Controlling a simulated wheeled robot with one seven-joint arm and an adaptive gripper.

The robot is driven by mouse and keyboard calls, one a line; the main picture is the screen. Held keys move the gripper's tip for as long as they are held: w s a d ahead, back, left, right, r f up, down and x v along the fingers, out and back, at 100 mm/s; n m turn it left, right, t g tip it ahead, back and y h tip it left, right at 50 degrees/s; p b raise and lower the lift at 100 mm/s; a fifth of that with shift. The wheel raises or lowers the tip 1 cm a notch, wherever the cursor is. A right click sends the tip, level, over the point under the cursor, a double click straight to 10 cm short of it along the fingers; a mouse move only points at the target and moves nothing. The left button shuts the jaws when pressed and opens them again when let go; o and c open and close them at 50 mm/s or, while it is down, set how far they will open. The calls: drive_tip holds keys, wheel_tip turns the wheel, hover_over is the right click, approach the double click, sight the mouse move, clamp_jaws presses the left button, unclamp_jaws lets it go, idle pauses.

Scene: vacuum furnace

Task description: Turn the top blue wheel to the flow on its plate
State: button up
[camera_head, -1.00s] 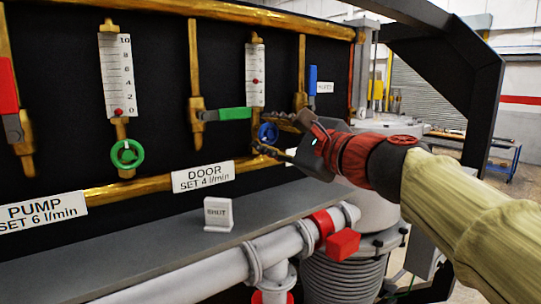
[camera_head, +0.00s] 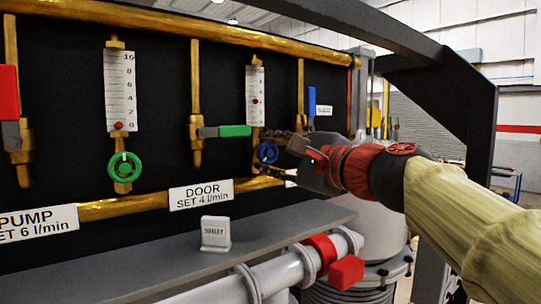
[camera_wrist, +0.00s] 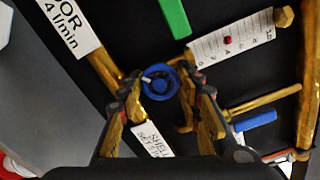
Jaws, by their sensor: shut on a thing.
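The blue wheel (camera_head: 267,152) sits low on the right-hand flow gauge in the head view. It also shows in the wrist view (camera_wrist: 160,82), between my fingers. My gripper (camera_head: 274,156) reaches in from the right and is shut on the wheel's rim; in the wrist view a finger (camera_wrist: 162,85) stands on either side. The gauge (camera_head: 254,85) above the wheel has a red float, near 4 in the wrist view (camera_wrist: 228,40). A white plate reading "SHELL" (camera_wrist: 153,140) is close by the wheel; its set number is unreadable. Another plate reads "DOOR SET 4 l/min" (camera_head: 201,195).
A green wheel (camera_head: 124,167) and its gauge (camera_head: 120,90) are to the left. A green lever (camera_head: 235,131), a blue lever (camera_head: 311,100) and brass pipes surround the blue wheel. Below are a grey ledge (camera_head: 120,268), a small white sign (camera_head: 215,233) and a red-handled pipe valve (camera_head: 346,272).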

drive_tip(key=o, duration=1.2)
drive_tip(key=shift+c, duration=0.2)
drive_tip(key=v, duration=1.2)
